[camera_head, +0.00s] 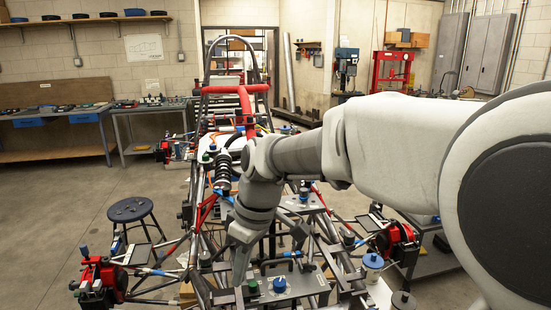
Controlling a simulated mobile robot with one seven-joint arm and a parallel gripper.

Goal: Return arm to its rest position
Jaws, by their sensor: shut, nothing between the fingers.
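My arm (390,140) reaches in from the right edge, stretches left over the tube chassis (189,214) and bends downward at its wrist (255,200). My gripper (240,265) hangs below the wrist, pointing down among the front tubes, near a grey box with a blue knob (280,285). It looks narrow, shut and empty. I cannot tell whether it touches anything. The arm hides part of the chassis's right side.
Red wheel hubs stand at the chassis's left (102,280) and right (397,238). A dark stool (130,209) stands at the left. Workbenches (60,115) line the back left wall, and a red press (392,70) stands at the back right. The left floor is mostly clear.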

